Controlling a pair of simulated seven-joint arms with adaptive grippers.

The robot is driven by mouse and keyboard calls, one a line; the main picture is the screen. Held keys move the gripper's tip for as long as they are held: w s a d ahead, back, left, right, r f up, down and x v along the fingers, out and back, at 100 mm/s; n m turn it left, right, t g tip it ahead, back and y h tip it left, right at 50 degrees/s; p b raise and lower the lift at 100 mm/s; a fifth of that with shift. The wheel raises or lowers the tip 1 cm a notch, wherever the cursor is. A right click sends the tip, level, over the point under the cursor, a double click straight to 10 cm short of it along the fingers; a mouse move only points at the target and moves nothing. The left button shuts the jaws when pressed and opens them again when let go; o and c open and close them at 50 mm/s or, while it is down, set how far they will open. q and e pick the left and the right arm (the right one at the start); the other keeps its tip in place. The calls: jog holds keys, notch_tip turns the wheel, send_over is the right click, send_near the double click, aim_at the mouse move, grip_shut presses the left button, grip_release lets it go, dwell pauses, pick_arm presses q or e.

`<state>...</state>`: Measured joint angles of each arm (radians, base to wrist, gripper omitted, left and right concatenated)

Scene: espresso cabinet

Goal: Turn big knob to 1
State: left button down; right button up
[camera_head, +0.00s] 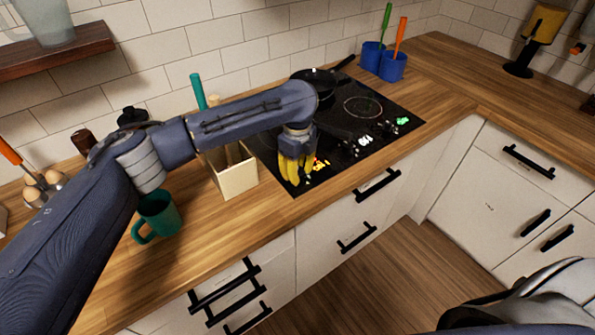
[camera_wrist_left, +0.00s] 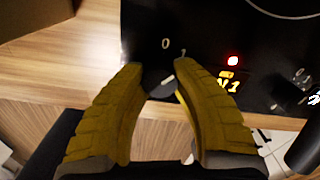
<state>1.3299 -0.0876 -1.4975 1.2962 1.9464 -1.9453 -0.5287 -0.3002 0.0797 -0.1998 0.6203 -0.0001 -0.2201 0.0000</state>
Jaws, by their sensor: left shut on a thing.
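The black stove top (camera_head: 345,115) is set into the wooden counter, with its controls along the front edge. My left gripper (camera_head: 293,180) points down at the stove's front left corner. In the left wrist view its yellow fingers (camera_wrist_left: 162,82) are closed around a dark knob (camera_wrist_left: 160,88) with a pale pointer mark. A white "0" is printed above the knob, with a small mark like a "1" to its right. Beside it are a lit red dot and an orange display (camera_wrist_left: 228,84). In the head view the fingers hide the knob.
A cream utensil box (camera_head: 235,178) stands left of the stove, close under my left arm. A green mug (camera_head: 157,215) is nearer the front. A black pan (camera_head: 320,80) and blue utensil cups (camera_head: 392,66) are behind.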

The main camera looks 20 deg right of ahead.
aim_at(298, 171)
pick_arm(q)
jog(key=c, duration=0.9)
grip_release()
jog(key=shift+r, duration=0.1)
notch_tip(298, 171, up, 12)
